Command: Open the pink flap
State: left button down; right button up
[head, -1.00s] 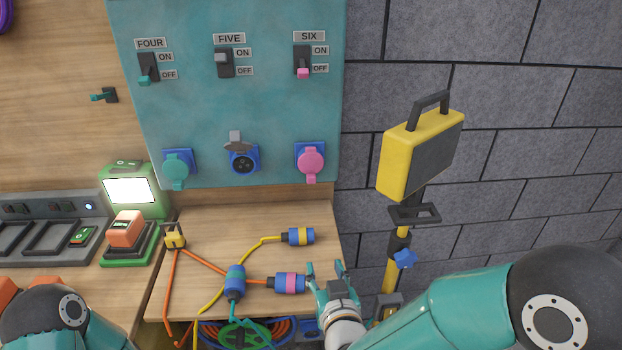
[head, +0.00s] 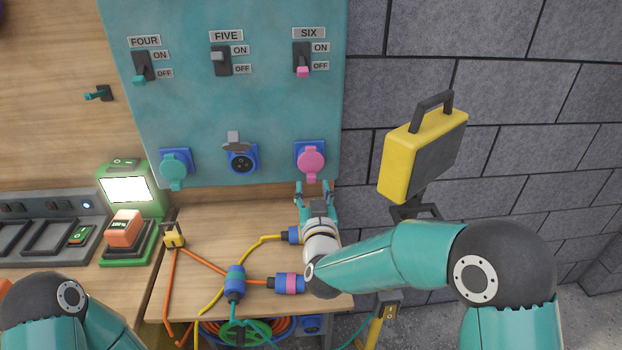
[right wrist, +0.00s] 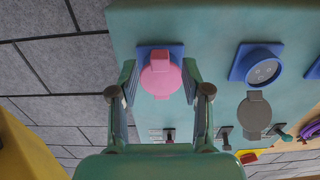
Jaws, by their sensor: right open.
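The pink flap (head: 311,160) is a round lid with a small tab, closed over a blue socket under switch SIX on the teal panel. It also shows in the right wrist view (right wrist: 160,76), between the fingertips in the picture. My right gripper (head: 314,188) is open and empty, just below the flap in the head view. It also shows in the right wrist view (right wrist: 160,72). I cannot tell whether a finger touches the flap. My left arm shows at the lower left, but its gripper is out of view.
A blue socket with its grey lid raised (head: 241,158) and a teal-capped socket (head: 174,165) sit to the left. Cable plugs, one with a pink band (head: 289,284), lie on the wooden bench (head: 205,215) below.

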jog(key=shift+w, duration=1.45)
grip_shut()
